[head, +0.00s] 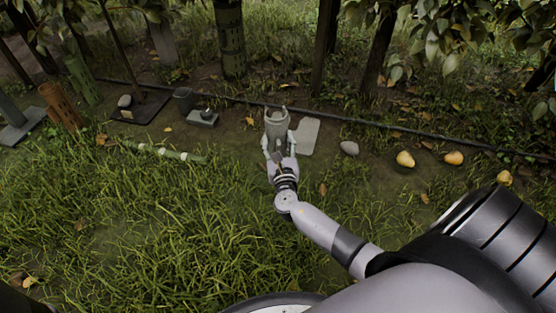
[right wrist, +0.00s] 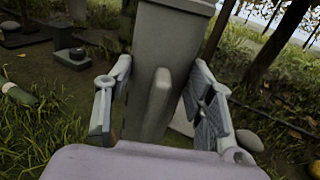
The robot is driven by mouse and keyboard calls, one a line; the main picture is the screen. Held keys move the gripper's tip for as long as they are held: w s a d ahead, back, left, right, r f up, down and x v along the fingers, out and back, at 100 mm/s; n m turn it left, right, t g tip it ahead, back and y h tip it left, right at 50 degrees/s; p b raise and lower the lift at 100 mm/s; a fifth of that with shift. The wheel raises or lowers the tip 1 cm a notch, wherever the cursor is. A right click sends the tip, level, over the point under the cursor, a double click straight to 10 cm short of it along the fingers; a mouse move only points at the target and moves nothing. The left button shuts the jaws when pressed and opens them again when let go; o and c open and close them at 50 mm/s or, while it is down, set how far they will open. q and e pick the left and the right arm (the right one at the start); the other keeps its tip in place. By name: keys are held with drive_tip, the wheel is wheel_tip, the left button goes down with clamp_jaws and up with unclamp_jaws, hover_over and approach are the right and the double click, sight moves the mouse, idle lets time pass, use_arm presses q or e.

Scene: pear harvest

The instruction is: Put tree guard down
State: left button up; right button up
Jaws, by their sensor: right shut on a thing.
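The tree guard (head: 276,124) is a grey, upright, open-topped piece in front of my right gripper (head: 278,147), in the middle of the head view. In the right wrist view the tree guard (right wrist: 172,35) shows a rim at the top and a raised handle-like ridge facing me. The fingers of my right gripper (right wrist: 160,95) stand on either side of that ridge and are shut on the guard. Its lower end is partly hidden by the gripper, so I cannot tell whether it touches the ground. My left gripper is not in view.
A flat grey slab (head: 309,136) lies just right of the guard, then a grey stone (head: 349,148) and yellow pears (head: 405,159). A dark hose (head: 440,138) runs behind. A striped pole (head: 170,153) lies in grass.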

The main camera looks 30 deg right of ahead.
drive_tip(key=shift+f, duration=0.6)
wheel_tip(320, 180, down, 4)
drive_tip(key=b, duration=0.3)
drive_tip(key=shift+r, duration=0.25)
drive_tip(key=shift+f+b, duration=0.3)
drive_tip(key=shift+r, duration=0.15)
drive_tip(key=o, duration=1.2)
drive_tip(key=shift+f, duration=0.2)
drive_tip(key=shift+r, duration=0.15)
